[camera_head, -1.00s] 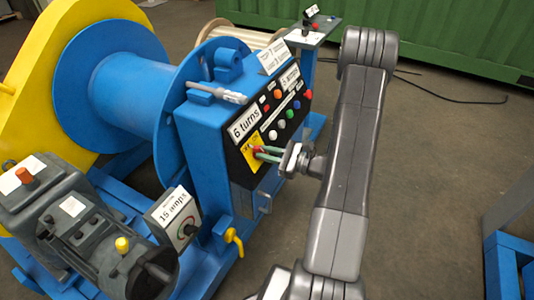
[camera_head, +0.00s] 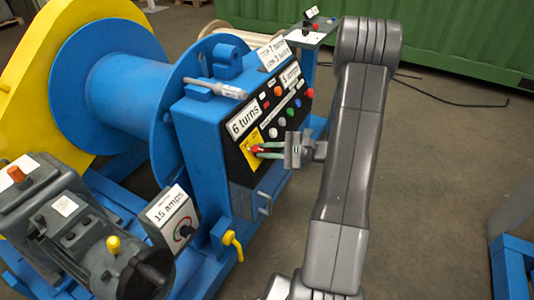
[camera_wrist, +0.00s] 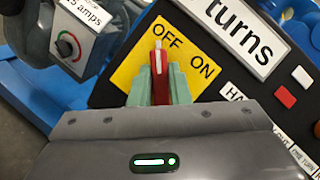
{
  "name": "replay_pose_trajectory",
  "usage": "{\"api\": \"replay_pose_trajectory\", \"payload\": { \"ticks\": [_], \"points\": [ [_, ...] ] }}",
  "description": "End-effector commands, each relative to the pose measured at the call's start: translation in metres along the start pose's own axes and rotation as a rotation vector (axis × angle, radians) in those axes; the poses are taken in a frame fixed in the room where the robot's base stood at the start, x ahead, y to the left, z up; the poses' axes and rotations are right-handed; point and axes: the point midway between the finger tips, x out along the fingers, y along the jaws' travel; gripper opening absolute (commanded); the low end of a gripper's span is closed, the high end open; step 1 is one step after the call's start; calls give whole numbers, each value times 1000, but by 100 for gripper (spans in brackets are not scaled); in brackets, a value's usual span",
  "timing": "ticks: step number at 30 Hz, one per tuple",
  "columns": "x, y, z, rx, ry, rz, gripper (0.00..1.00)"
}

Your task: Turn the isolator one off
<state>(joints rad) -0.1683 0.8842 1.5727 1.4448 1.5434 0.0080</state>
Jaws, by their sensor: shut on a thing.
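The isolator is a red handle (camera_wrist: 159,75) with a white pointer line, on a yellow plate (camera_wrist: 136,66) marked OFF and ON. In the wrist view the handle points up between the two words, closer to OFF. My gripper (camera_wrist: 158,85) has its green fingers shut on the red handle, one on each side. In the head view my gripper (camera_head: 260,150) reaches the yellow plate (camera_head: 252,150) on the black panel of the blue cabinet from the right. The handle is mostly hidden there by the fingers.
Coloured buttons (camera_head: 281,122) and the "6 turns" label (camera_head: 243,119) sit above the isolator. A grey box with a dial, labelled "15 amps" (camera_head: 170,209), stands at the lower left. A yellow valve handle (camera_head: 233,241) sticks out below. Open floor lies to the right.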

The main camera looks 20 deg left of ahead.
Motion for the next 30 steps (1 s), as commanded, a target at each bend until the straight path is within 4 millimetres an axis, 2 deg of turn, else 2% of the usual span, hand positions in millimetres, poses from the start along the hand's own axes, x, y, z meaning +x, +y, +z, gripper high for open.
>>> {"api": "replay_pose_trajectory", "payload": {
  "ticks": [16, 17, 20, 30],
  "points": [
    [0, 0, 0, -30, 0, 17, 0],
    [0, 0, 0, -30, 0, 17, 20],
    [0, 0, 0, -30, 0, 16, 38],
    [-4, 0, 0, -29, 1, 15, 38]
  ]
}}
